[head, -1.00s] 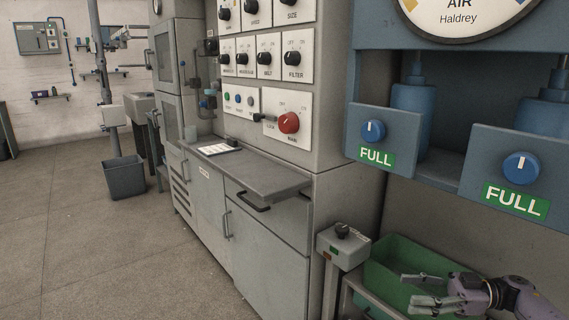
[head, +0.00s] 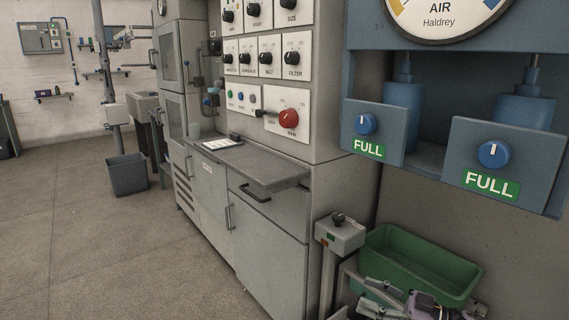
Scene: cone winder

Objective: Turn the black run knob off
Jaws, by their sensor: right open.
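A small grey box (head: 341,236) stands on a post at the lower middle of the head view. A black knob (head: 338,218) sits on its top; its lettering and exact setting are too small to read. My right gripper (head: 370,295) is low in the picture, below and a little right of the box, in front of the green bin. Its fingers are apart with nothing between them, and it is clear of the knob. My left gripper is not in view.
A green bin (head: 400,283) lies right of the box. A grey cabinet with a worktop (head: 262,165) stands to the left. Above it is a panel with several black knobs and a red knob (head: 288,118). Blue housings with blue knobs (head: 493,154) overhang at the right.

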